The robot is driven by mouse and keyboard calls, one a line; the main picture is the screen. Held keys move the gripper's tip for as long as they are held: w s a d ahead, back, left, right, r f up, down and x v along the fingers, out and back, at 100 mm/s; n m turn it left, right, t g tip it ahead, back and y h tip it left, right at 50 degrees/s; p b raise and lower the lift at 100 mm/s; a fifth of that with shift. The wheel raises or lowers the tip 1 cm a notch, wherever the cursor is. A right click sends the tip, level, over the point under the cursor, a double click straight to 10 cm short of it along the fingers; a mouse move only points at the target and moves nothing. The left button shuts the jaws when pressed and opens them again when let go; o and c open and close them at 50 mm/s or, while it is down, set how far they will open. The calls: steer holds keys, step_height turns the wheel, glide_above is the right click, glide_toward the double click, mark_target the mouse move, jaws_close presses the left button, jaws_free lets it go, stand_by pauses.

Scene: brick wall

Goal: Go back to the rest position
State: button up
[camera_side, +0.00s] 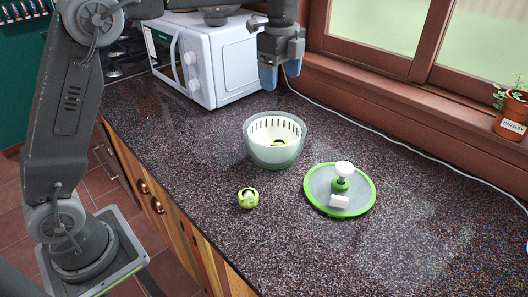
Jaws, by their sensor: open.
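My gripper (268,77) points down above the back of the dark speckled counter (420,190), just right of the white microwave (226,65). It is open and appears empty, apart from everything on the counter. A translucent bowl with a slotted white basket (264,158) stands below and in front of it. Something green (278,142) lies inside the basket. My grey arm rises at the left side of the picture.
A small green vegetable piece (248,197) lies in front of the bowl. A green-rimmed lid with a white knob (352,204) lies to its right. A potted plant labelled parsley (510,118) stands on the windowsill. A white cable runs along the counter's back. The right front counter is clear.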

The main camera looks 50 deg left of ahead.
steer(key=s+a+r+n+t, duration=0.15)
steer(key=s+n+t, duration=0.25)
steer(key=s+n, duration=1.2)
steer(key=s+f+n+t, duration=0.1)
steer(key=s+f, duration=0.3)
steer(key=s, duration=0.8)
steer(key=shift+s+f, duration=0.3)
steer(key=shift+f, duration=0.05)
